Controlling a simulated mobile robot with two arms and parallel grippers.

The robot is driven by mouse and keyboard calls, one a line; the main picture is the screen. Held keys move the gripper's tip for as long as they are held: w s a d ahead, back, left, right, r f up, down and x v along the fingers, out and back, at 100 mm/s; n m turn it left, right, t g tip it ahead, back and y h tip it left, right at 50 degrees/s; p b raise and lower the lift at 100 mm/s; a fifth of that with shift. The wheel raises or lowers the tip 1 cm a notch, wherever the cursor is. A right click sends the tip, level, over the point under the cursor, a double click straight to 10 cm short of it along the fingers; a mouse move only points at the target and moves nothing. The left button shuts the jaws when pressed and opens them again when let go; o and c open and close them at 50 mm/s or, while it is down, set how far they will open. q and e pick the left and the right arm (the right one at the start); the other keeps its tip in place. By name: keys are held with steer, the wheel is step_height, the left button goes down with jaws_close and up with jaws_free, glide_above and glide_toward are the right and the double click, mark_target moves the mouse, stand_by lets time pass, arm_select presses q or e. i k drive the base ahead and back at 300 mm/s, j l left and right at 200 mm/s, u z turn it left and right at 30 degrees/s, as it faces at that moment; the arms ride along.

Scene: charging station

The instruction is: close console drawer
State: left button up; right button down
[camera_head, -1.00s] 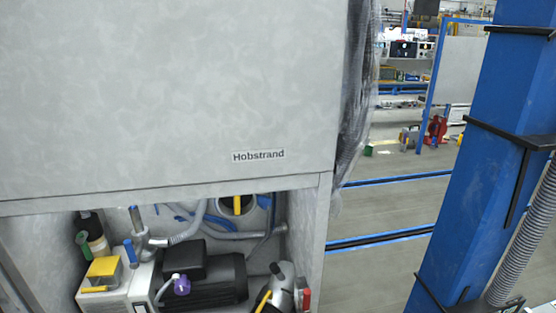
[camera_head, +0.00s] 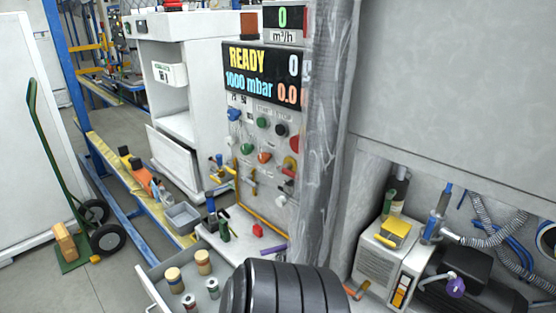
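The console (camera_head: 240,160) has a READY display and a panel of coloured knobs. Low in front of it, the console drawer (camera_head: 150,287) stands pulled out toward the lower left. Several small jars (camera_head: 203,262) with tan or grey lids are in it. The picture's bottom edge cuts off the near part of the drawer. A dark ribbed rounded shape (camera_head: 285,290) at the bottom middle covers the area right of the drawer; I cannot tell what it belongs to. Neither of my grippers is in view.
A green hand truck (camera_head: 45,150) stands on the floor at the left. A hinged panel (camera_head: 175,163) hangs open on a white cabinet (camera_head: 205,110). A grey bin (camera_head: 182,217) is behind the drawer. Machinery (camera_head: 390,255) fills an opening at the right. Grey floor shows lower left.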

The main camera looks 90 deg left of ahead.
mark_target(154, 281)
steer(key=k+u, duration=0.1)
steer(key=u, duration=2.1)
steer(key=j+u, duration=0.2)
steer(key=u, duration=0.2)
steer(key=j+u, duration=0.2)
steer(key=u, duration=0.2)
steer(key=j+u, duration=0.2)
steer(key=u, duration=0.2)
